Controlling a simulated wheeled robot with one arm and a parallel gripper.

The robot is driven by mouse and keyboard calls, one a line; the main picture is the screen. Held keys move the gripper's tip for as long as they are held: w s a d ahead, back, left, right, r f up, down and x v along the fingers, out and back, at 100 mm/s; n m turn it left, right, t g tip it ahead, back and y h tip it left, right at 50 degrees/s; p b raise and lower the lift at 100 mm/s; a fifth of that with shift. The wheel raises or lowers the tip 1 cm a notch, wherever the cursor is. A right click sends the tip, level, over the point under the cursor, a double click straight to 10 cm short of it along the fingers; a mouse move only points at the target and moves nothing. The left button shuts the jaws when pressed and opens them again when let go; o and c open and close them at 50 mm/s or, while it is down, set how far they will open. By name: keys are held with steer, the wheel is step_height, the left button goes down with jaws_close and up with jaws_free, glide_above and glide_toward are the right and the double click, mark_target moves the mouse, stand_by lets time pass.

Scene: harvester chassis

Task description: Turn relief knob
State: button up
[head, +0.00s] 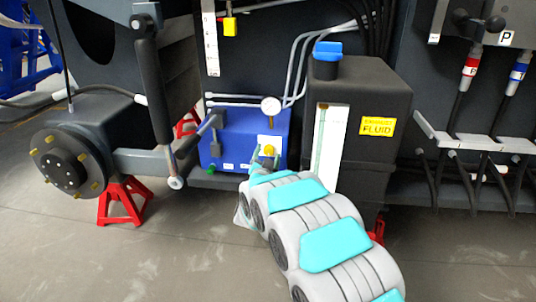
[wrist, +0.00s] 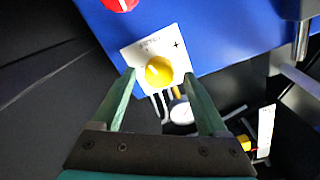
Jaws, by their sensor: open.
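The yellow relief knob (head: 268,150) sits on a white plate on the front of a blue block (head: 236,138). In the wrist view the knob (wrist: 158,71) shows between my fingertips, on its white plate (wrist: 146,47) marked with a plus sign. My gripper (wrist: 159,76) is open, with one green finger on each side of the knob. I see a gap on both sides; the depth of the fingertips relative to the knob is hard to tell. In the head view my gripper (head: 264,163) is at the knob's lower edge, partly hiding the plate.
A round gauge (head: 271,106) stands above the block. A dark tank (head: 365,110) with a blue cap is close on the right. A grey cylinder linkage (head: 152,85) is on the left. A red knob (wrist: 120,4) shows at the wrist view's top edge.

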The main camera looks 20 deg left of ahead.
steer(key=v, duration=0.6)
steer(key=shift+s+b, duration=0.3)
steer(key=shift+b, duration=0.05)
steer(key=shift+f, duration=0.1)
